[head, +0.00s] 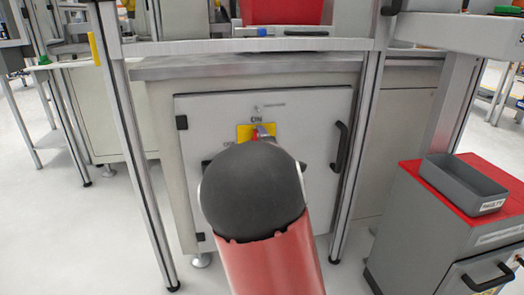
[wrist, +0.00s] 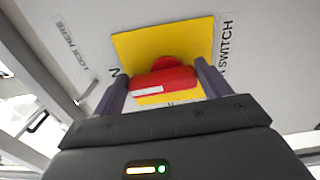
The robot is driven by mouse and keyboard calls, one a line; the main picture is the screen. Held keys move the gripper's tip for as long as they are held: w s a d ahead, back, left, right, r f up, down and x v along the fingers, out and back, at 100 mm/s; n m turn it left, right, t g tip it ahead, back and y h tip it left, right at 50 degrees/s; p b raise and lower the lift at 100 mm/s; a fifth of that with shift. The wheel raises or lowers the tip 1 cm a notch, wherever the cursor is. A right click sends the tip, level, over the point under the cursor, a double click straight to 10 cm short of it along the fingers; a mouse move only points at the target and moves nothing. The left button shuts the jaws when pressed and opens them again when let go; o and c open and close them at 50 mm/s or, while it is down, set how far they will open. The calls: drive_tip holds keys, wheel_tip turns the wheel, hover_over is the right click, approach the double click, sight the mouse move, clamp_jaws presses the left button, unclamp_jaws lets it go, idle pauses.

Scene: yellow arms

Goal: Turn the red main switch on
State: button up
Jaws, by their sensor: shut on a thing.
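The red main switch handle (wrist: 165,82) sits on a yellow plate (wrist: 140,46) on a pale cabinet door. In the wrist view my gripper (wrist: 162,84) is shut on the handle, with one dark finger on each side. The handle lies across the plate, its left end near a printed "N" partly covered by a finger. In the head view the yellow plate (head: 243,131) shows under an "ON" label, with part of an "OFF" label to its lower left. My arm and wrist hide most of the handle there.
The cabinet door (head: 200,110) has a black handle (head: 341,146) on its right side. Metal frame posts (head: 134,150) stand in front on both sides. A red-topped cart (head: 420,173) with a grey bin (head: 463,180) stands at the right. Open floor lies at left.

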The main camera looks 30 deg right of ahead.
drive_tip(key=shift+m, duration=0.4)
drive_tip(key=o, duration=1)
drive_tip(key=v, duration=0.7)
drive_tip(key=shift+s+a, duration=0.15)
drive_tip(key=shift+s, duration=0.25)
drive_tip(key=shift+p, duration=0.3)
